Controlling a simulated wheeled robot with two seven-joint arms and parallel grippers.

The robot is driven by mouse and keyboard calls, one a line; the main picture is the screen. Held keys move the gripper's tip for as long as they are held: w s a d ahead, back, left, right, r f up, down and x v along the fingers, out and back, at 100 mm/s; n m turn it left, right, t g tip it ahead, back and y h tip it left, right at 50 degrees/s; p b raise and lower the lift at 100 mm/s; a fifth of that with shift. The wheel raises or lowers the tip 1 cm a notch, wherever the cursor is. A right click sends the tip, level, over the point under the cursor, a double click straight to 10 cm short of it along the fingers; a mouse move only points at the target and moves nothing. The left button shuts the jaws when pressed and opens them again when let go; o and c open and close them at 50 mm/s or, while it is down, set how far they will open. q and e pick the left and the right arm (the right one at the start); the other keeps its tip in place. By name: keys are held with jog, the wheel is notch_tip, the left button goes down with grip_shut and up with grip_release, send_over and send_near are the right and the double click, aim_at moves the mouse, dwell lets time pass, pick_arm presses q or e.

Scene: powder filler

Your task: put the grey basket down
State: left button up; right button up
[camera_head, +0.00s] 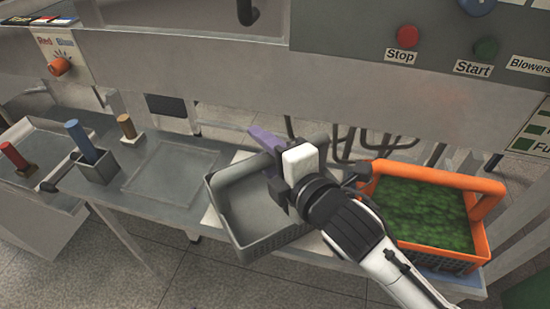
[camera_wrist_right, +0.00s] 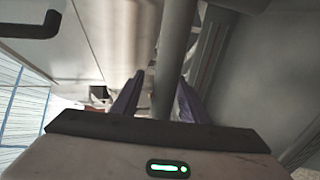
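The grey basket (camera_head: 233,235) is at the front of the metal shelf, turned at an angle, with its near corner at or past the shelf's front edge. It looks empty. I cannot tell whether its base rests fully on the shelf. My right gripper (camera_head: 267,138) is over the basket's right and back part and hides some of it. Its purple fingers point away toward the back. In the right wrist view the two fingers (camera_wrist_right: 157,97) stand apart, with a grey upright bar seen between or beyond them. No basket shows clearly there. My left gripper is not in view.
An orange basket (camera_head: 488,196) full of green material stands close on the right. A clear flat tray (camera_head: 172,168), a blue-handled tool (camera_head: 80,138) in a grey block and a small brown-topped piece (camera_head: 127,126) are on the left. The machine panel (camera_head: 420,45) overhangs behind.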

jog(key=p+v, duration=0.1)
jog(key=v, duration=1)
jog(key=shift+s+d+p, duration=0.2)
jog(key=shift+s+p, duration=0.15)
jog(key=shift+p, duration=0.05)
